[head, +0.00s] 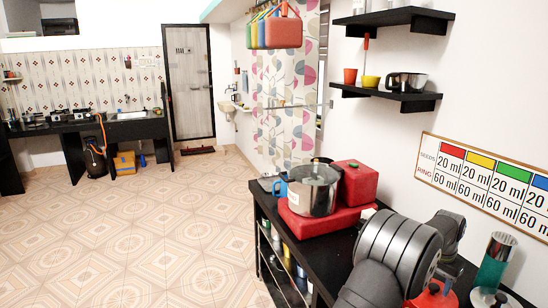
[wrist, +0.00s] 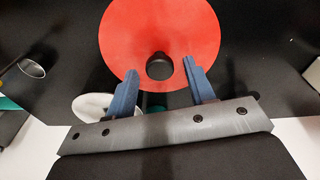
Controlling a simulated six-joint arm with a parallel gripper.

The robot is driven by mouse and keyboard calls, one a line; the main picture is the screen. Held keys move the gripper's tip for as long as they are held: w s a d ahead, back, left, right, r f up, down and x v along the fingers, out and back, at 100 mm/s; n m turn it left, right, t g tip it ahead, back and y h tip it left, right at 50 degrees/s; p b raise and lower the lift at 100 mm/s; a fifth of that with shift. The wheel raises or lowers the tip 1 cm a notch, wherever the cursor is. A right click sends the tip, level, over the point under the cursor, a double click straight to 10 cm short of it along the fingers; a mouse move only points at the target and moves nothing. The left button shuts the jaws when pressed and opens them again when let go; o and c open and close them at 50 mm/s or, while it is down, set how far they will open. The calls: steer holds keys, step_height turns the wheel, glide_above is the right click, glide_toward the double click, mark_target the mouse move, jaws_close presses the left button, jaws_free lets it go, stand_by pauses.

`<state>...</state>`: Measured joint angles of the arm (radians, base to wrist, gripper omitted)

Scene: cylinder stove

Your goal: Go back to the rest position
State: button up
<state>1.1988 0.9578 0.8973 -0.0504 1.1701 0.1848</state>
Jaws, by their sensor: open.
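Whether the fingers touch the disc cannot be told. In the head view my grey arm reaches over the right part of the black counter (head: 395,205), and my gripper cannot be made out there. A steel pot (head: 313,190) stands on a red stove (head: 318,224), left of my arm.
A red canister (head: 357,183) stands behind the pot. A clear cylinder with teal contents (head: 493,262) stands close to my arm's right. Black shelves (head: 386,97) and a label board (head: 490,182) are on the right wall. The tiled floor at left is open.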

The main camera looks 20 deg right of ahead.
steer(key=r, duration=0.1)
steer(key=s+r, duration=0.1)
steer(key=r, duration=0.1)
steer(key=shift+s+a+r, duration=0.1)
steer(key=shift+r, duration=0.05)
steer(key=s+a+r, duration=0.2)
steer(key=s+r, duration=0.4)
steer(key=s, duration=0.4)
steer(key=w+a+f, duration=0.3)
steer(key=w+f, duration=0.1)
steer(key=w, duration=0.5)
steer(key=w+a+f, duration=0.3)
steer(key=w+f, duration=0.2)
steer(key=w, duration=0.5)
steer(key=w+a+f, duration=0.2)
steer(key=w+f, duration=0.3)
steer(key=w, duration=0.4)
steer(key=shift+w+a+f, duration=0.15)
steer(key=shift+a+f, duration=0.1)
steer(key=shift+a, duration=0.15)
steer(key=shift+w+f, duration=0.55)
steer(key=shift+f, duration=0.1)
